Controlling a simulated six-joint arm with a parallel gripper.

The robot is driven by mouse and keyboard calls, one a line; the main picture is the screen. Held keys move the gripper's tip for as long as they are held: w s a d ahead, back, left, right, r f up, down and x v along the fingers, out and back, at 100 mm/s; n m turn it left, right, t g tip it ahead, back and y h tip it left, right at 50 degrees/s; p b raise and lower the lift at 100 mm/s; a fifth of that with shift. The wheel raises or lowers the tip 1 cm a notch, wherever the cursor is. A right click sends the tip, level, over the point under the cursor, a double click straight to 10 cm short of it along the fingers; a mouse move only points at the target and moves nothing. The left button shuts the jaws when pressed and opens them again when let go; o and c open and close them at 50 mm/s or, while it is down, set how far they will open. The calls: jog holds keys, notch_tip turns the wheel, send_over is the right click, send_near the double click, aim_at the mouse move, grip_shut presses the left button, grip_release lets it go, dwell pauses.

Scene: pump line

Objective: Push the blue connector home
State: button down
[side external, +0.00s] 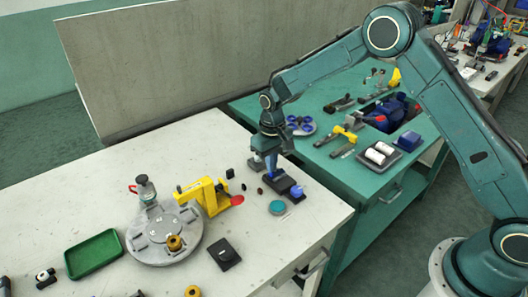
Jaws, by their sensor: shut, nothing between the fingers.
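A small blue piece (297,191), which looks like the blue connector, is at the right end of a dark block (284,184) on the pale table. Whether it is fully seated cannot be told at this size. My gripper (272,176) points down over the left part of the dark block, just left of the blue piece. It is shut and empty. Its tips are close to the block, but whether they touch it cannot be told. The gripper hides part of the block's back side.
A teal disc (277,207) lies just in front of the block. A yellow clamp (205,195) and a round grey fixture (163,258) stand to the left, with a green tray (93,254) beyond. A green bench (335,175) with tools adjoins on the right.

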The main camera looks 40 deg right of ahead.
jog(key=shift+r, duration=3.4)
